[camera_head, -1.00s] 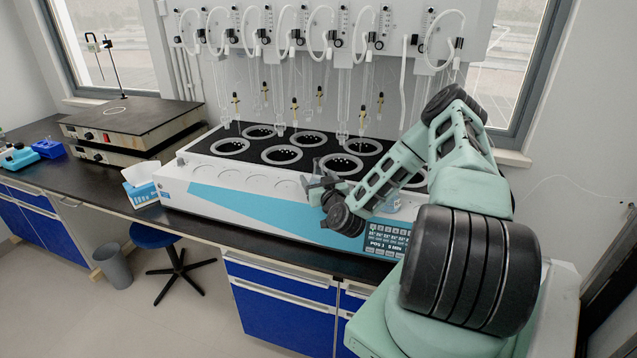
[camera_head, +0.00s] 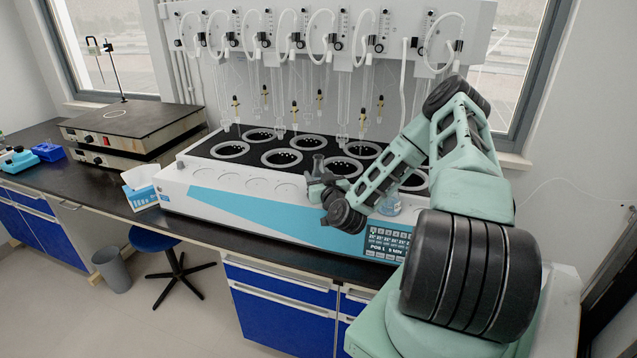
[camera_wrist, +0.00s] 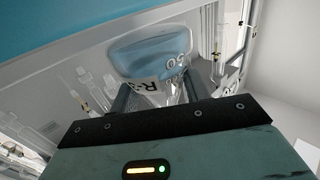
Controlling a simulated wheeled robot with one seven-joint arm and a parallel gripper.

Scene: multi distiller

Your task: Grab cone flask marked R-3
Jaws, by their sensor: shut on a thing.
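The cone flask marked R-3 (camera_wrist: 150,58) is clear glass with bluish contents. Its white label shows "R-" in the wrist view, the rest being cut off by the angle. My gripper (camera_wrist: 165,95) is shut on the flask at its narrower part, with the wide base beyond the fingers. The fingers hide most of the flask there.
Another bluish flask (camera_head: 388,204) stands on the distiller's front ledge, just right of my wrist. Ringed heating wells (camera_head: 282,157) and hanging glass tubes lie behind my gripper.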

